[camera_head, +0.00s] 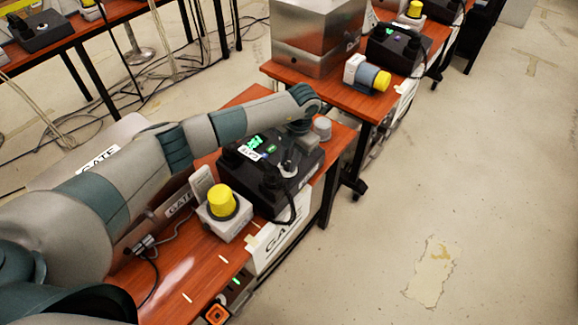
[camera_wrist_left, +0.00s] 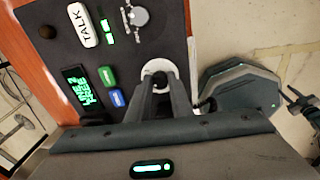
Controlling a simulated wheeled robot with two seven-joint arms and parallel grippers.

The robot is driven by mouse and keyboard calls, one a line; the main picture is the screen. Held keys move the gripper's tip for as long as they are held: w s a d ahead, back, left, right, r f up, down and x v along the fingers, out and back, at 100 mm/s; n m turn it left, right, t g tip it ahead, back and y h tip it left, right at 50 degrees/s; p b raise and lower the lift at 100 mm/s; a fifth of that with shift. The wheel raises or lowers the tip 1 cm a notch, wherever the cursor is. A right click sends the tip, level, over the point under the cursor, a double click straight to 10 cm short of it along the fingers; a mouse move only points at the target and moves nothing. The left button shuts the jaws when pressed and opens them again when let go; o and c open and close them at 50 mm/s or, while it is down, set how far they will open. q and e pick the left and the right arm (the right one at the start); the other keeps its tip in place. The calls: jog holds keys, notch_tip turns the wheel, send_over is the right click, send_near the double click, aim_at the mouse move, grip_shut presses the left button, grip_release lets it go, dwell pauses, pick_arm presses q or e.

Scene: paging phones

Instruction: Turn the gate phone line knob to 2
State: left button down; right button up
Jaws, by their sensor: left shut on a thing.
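The gate phone (camera_head: 235,172) is a black box on the wooden table, and its panel fills the upper left of the left wrist view (camera_wrist_left: 60,20). Its display (camera_wrist_left: 80,90) glows green and seems to read "LINE 2 FREE". The line knob (camera_wrist_left: 160,70) shows a pale round base beside the green and blue buttons. My left gripper (camera_wrist_left: 162,84) is shut on the knob, its fingers covering most of it and any pointer. In the head view my left gripper (camera_head: 308,143) is over the phone's far right part, its fingertips hard to make out. My right gripper is not in view.
A white box with a yellow button (camera_head: 222,200) stands in front of the phone. A grey cylinder (camera_head: 322,128) is close beside my gripper. Another table (camera_head: 340,95) with a metal box (camera_head: 315,40) and a second phone stands behind. The floor at right is clear.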

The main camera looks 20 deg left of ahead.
pick_arm(q)
jog(key=shift+m+b, duration=0.9)
jog(key=shift+m, duration=0.2)
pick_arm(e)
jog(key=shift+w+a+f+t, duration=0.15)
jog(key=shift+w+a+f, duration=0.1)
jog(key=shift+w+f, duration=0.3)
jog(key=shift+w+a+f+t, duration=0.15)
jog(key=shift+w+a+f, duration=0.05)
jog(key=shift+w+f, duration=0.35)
pick_arm(q)
jog(key=c, duration=1.6)
grip_release()
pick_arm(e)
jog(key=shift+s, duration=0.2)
pick_arm(q)
jog(key=shift+r, duration=0.1)
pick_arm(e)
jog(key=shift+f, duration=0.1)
